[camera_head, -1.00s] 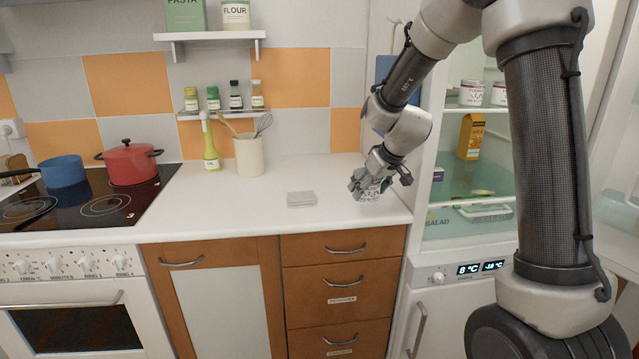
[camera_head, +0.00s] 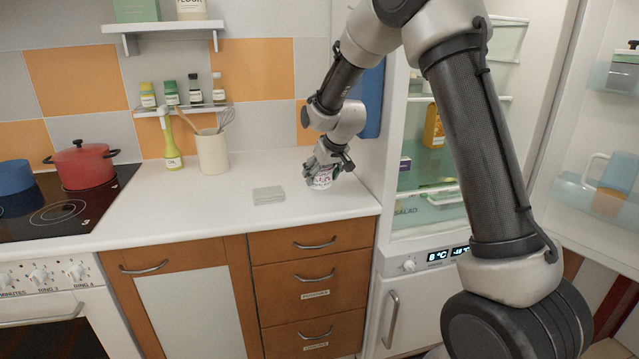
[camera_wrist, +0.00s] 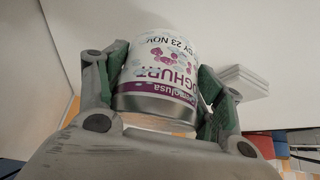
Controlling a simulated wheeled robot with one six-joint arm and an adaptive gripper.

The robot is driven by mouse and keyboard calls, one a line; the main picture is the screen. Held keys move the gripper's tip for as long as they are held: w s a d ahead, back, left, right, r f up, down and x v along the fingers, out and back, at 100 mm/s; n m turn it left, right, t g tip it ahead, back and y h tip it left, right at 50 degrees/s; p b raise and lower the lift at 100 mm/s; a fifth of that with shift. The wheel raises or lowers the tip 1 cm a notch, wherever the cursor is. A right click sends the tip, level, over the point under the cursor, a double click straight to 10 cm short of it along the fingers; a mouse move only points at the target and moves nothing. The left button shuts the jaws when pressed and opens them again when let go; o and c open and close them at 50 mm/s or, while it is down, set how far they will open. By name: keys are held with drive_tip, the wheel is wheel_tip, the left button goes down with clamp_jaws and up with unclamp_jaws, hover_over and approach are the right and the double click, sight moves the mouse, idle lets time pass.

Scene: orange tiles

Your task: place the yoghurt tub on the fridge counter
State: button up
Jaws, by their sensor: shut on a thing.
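The yoghurt tub (camera_head: 322,181) is white with purple print and is at the right end of the white counter (camera_head: 225,212), beside the open fridge. It also shows large in the wrist view (camera_wrist: 158,75), its label reading upside down. My gripper (camera_head: 322,172) is shut around the tub's sides, with a finger on each side in the wrist view (camera_wrist: 160,95). The tub is at or just above the counter surface; I cannot tell whether its base touches. The gripper hides part of it in the head view.
A grey stack of flat squares (camera_head: 269,195) lies left of the tub. A utensil pot (camera_head: 212,153) and a yellow-green bottle (camera_head: 171,145) stand at the back. The fridge door (camera_head: 590,150) is open at right. The counter's front left is clear.

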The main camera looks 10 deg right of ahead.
sight(321, 183)
drive_tip(key=shift+f, duration=1.6)
drive_tip(key=shift+f, duration=0.2)
drive_tip(key=o, duration=1.2)
drive_tip(key=shift+r, duration=0.1)
